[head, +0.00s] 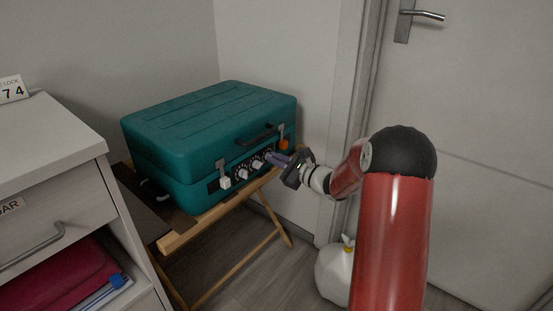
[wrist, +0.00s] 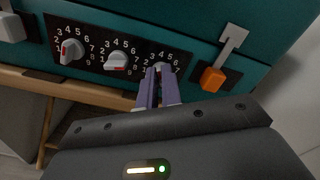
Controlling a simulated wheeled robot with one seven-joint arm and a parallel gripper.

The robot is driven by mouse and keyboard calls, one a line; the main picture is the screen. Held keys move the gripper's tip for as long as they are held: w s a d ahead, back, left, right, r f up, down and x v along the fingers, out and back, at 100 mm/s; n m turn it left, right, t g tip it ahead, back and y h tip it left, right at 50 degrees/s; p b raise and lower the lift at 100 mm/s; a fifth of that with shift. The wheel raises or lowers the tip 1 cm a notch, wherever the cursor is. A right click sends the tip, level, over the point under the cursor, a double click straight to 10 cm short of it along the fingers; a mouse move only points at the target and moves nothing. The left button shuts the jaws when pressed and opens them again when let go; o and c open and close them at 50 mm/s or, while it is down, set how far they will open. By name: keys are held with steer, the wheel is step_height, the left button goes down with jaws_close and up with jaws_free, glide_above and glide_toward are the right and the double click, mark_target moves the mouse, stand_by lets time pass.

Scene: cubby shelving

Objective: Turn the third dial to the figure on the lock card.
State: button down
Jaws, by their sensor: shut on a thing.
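The teal case (head: 208,145) carries a black panel with three dials on its front. In the wrist view the first dial (wrist: 72,51) has its red mark at the left, and the second dial (wrist: 116,61) has its red mark low. My gripper (head: 272,157) is at the right end of the row; in the wrist view its purple fingers (wrist: 157,76) are shut on the third dial (wrist: 160,67). They hide most of that dial and its mark. The lock card (head: 13,91) shows 7 and 4 at the left edge; its left part is cut off.
The case rests on a wooden folding stand (head: 215,225). An orange-tipped latch (wrist: 222,62) is right of the dials, and a white-tipped latch (head: 224,176) is left. A drawer cabinet (head: 55,145) stands at left, a white bag (head: 335,272) and door (head: 480,120) at right.

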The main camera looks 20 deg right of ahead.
steer(key=shift+m+p, duration=0.45)
steer(key=shift+m, duration=0.85)
steer(key=c, duration=1.6)
jaws_free()
steer(key=shift+d, duration=0.1)
steer(key=v, duration=0.7)
steer(key=shift+s+d, duration=0.2)
steer(key=shift+s, duration=0.1)
